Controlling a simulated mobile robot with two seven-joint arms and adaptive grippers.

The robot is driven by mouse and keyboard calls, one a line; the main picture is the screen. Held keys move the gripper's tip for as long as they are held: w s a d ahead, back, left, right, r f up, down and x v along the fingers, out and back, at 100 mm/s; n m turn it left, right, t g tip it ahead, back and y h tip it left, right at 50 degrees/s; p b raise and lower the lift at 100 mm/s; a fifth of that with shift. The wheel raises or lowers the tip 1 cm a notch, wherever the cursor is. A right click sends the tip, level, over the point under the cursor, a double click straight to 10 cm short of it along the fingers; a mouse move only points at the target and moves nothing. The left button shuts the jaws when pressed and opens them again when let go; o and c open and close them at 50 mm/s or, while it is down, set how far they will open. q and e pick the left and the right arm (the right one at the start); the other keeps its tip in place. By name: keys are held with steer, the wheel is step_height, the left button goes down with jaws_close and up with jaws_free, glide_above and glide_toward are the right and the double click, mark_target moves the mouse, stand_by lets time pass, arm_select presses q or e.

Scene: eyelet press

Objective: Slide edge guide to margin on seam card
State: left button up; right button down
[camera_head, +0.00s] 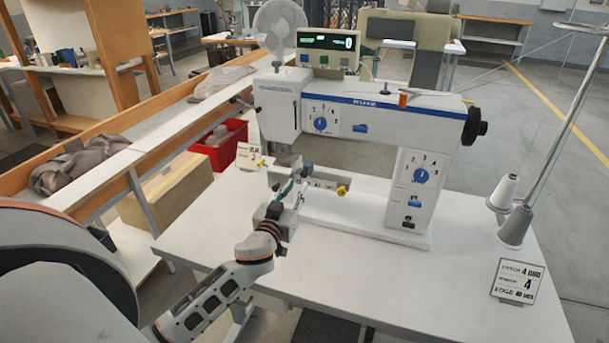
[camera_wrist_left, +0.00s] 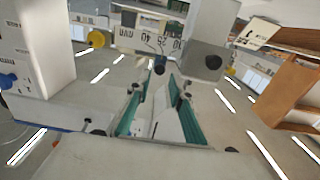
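The seam card (camera_head: 516,283) stands at the right front of the white table; its lowest line reads EDGE 40, and its unit is small. A pale guide rail (camera_head: 325,181) with a yellow knob (camera_head: 342,190) lies below the machine's needle end. In the left wrist view, a scale bar with printed numbers (camera_wrist_left: 146,32) and a grey block (camera_wrist_left: 204,60) are just beyond my fingers; the block looks like the edge guide. My left gripper (camera_head: 296,184) is at the rail's left end. In the wrist view its teal-lined fingers (camera_wrist_left: 158,88) are apart, with no clear grip. My right gripper is out of view.
The white and blue machine (camera_head: 360,112) stands over the table (camera_head: 440,275). Thread cones (camera_head: 515,226) are at the right. A small card (camera_head: 249,157) stands at the left edge, near a red bin (camera_head: 223,150). The table front is clear.

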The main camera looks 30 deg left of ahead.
mark_target(303, 176)
arm_select(q)
steer(key=x, duration=0.7)
steer(key=shift+w, duration=0.2)
steer(key=shift+c, duration=0.3)
jaws_close()
